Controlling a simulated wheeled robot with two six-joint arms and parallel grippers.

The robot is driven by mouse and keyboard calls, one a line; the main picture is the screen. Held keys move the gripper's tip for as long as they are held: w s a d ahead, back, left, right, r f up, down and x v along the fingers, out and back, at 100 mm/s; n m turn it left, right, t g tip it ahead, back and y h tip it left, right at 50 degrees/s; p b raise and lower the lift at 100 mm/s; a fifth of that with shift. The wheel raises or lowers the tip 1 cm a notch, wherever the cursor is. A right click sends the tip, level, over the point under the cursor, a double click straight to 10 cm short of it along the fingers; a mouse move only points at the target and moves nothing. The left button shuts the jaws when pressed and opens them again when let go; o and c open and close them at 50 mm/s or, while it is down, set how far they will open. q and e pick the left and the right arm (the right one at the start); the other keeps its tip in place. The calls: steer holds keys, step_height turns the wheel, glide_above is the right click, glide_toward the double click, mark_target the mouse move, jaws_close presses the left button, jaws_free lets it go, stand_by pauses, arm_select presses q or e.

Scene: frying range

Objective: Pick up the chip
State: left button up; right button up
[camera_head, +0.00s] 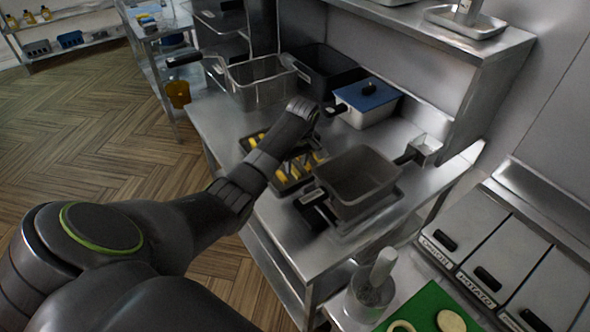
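Yellow chips (283,177) lie in a dark tray (291,188) on the steel counter; more yellow pieces show at the tray's far left end. My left arm reaches across the tray and hides its middle. My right gripper is not in view.
A grey container (358,190) stands right of the tray. A wire fry basket (262,88), a black bin (325,72) and a blue-lidded container (366,103) stand behind. A steel shelf (440,35) overhangs the back right. Labelled bins (467,232) and a green board (432,306) are at right.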

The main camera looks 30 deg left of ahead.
mark_target(295, 172)
arm_select(q)
steer(key=shift+a+f, duration=0.15)
steer(key=shift+f, duration=1.1)
steer(key=shift+c, duration=0.3)
jaws_close()
